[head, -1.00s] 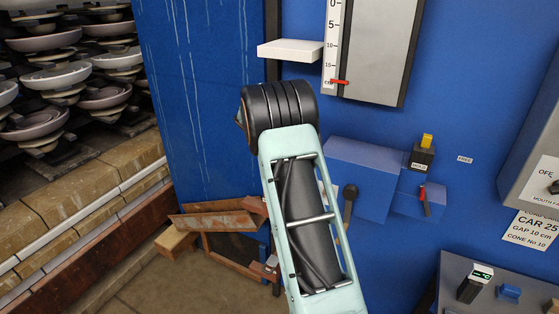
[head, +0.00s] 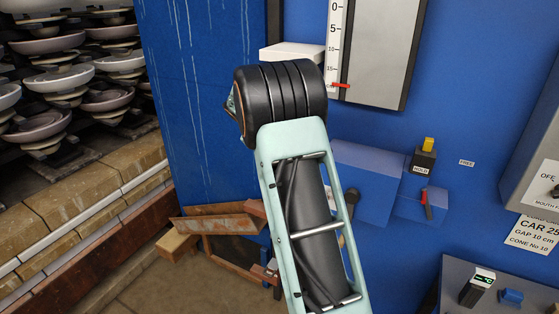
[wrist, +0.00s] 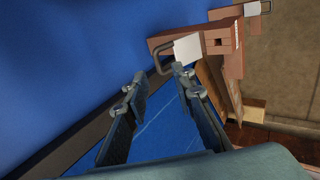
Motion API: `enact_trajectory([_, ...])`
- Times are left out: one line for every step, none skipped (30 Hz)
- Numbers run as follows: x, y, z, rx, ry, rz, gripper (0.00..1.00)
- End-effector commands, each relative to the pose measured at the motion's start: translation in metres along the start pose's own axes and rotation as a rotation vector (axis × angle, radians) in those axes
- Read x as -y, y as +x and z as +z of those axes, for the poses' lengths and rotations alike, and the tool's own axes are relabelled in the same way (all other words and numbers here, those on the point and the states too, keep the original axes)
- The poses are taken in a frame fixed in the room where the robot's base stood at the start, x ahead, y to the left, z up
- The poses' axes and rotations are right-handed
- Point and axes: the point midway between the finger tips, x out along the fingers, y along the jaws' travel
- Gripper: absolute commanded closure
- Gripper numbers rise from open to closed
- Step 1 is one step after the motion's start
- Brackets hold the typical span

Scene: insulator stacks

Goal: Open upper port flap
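In the wrist view, a reddish-brown brick-like block (wrist: 222,40) carries a white plate (wrist: 188,46) and a dark metal loop handle (wrist: 160,56); I take this for the upper port flap, but cannot be sure. A second white plate with a loop (wrist: 253,8) shows at the top edge. My gripper (wrist: 155,80) is open, its two dark fingers apart. The loop handle lies just beyond the fingertips, and nothing is visibly held between them. In the head view my gripper is hidden by my arm; reddish-brown blocks (head: 257,207) show left of the arm.
A tilted rusty trough (head: 212,223) stands by the blue wall (head: 200,110). A white ledge (head: 290,51) is close behind my arm. A blue box (head: 370,185) with a dark lever (head: 352,200) is at right. Bowl-like insulators (head: 60,75) fill racks at left.

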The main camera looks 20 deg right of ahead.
Motion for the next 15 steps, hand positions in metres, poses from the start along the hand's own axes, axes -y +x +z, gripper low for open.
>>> enact_trajectory([-0.001,-0.012,-0.001,-0.002,0.0,0.002,0.76])
enact_trajectory([-0.001,-0.017,0.0,-0.001,0.0,0.002,0.76])
enact_trajectory([-0.001,-0.024,0.0,-0.002,0.0,0.002,0.76])
enact_trajectory([-0.001,-0.029,0.0,-0.002,-0.001,0.002,0.76])
enact_trajectory([-0.001,-0.033,0.0,-0.002,-0.001,0.002,0.76])
enact_trajectory([-0.001,-0.038,0.0,-0.001,-0.001,0.002,0.76])
enact_trajectory([-0.001,-0.041,0.0,-0.001,0.0,0.002,0.76])
enact_trajectory([-0.001,-0.043,0.0,-0.001,0.0,0.002,0.76])
enact_trajectory([-0.001,-0.046,0.0,-0.001,0.0,0.002,0.76])
enact_trajectory([-0.001,-0.047,0.0,-0.001,-0.001,0.002,0.76])
enact_trajectory([-0.001,-0.049,0.0,0.0,-0.001,0.002,0.76])
enact_trajectory([-0.001,-0.05,0.0,0.0,-0.001,0.002,0.76])
enact_trajectory([-0.001,-0.05,0.0,0.0,-0.001,0.002,0.76])
enact_trajectory([-0.001,-0.05,0.0,0.0,-0.001,0.001,0.76])
enact_trajectory([-0.001,-0.05,0.0,0.0,-0.001,0.001,0.76])
